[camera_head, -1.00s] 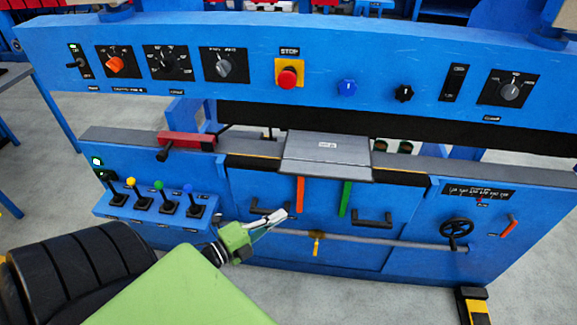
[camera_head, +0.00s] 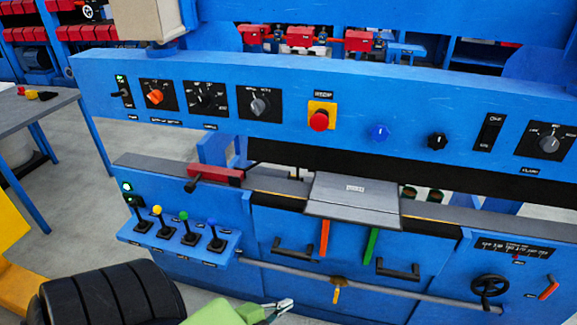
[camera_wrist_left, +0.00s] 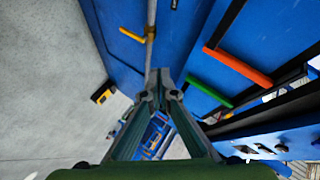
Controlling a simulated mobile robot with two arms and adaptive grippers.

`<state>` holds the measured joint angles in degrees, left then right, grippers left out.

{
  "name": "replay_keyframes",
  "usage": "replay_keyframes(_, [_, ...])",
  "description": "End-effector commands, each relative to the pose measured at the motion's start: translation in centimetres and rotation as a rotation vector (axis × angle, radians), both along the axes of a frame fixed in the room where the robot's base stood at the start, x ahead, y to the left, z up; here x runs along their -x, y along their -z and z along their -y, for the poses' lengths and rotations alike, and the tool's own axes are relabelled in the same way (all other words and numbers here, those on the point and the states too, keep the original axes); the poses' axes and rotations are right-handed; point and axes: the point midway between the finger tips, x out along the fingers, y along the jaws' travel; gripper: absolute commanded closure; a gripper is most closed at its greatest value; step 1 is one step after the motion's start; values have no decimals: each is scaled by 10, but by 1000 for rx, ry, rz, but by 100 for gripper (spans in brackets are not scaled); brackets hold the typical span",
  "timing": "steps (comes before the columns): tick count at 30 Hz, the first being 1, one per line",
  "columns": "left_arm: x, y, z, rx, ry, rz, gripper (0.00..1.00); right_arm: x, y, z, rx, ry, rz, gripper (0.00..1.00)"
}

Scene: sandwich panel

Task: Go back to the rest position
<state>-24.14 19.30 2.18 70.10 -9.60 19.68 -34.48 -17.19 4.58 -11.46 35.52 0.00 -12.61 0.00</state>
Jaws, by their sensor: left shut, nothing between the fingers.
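My left gripper (camera_head: 280,307) shows at the bottom edge of the head view, below the front of the blue machine (camera_head: 225,272). It is empty, its fingertips together, and apart from the panel. In the left wrist view its fingers (camera_wrist_left: 160,85) meet in front of the machine's lower front and the floor. My green left arm link and black ribbed joint also show in the head view. My right gripper is in neither current view.
The machine carries a red stop button (camera_head: 319,121), an orange lever (camera_head: 324,238), a green lever (camera_head: 371,245), several small joysticks (camera_head: 190,230) and a handwheel (camera_head: 489,287). A grey table (camera_head: 38,108) stands at the left. Grey floor (camera_head: 75,195) is open between them.

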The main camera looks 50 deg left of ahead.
Motion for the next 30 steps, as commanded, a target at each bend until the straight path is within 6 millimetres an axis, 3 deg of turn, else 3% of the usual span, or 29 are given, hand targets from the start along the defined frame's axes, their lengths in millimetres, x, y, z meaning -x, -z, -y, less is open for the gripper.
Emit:
replay_keyframes(6, [8, 17, 2, 33, -28, -40, 100, 0, 1, 0, 0, 0, 0, 100])
replay_keyframes(15, [11, 21, 3, 42, -37, -51, 100, 0, 1, 0, 0, 0, 0, 100])
replay_keyframes(19, [28, 50, 10, 98, -86, -126, 100, 0, 1, 0, 0, 0, 0, 100])
replay_keyframes(23, [74, 112, 30, 224, -212, -303, 100, 0, 1, 0, 0, 0, 0, 100])
replay_keyframes(27, [149, 181, 67, 370, -391, -543, 100, 0, 1, 0, 0, 0, 0, 100])
replay_keyframes(30, [204, 216, 94, 443, -516, -701, 100, 0, 1, 0, 0, 0, 0, 100])
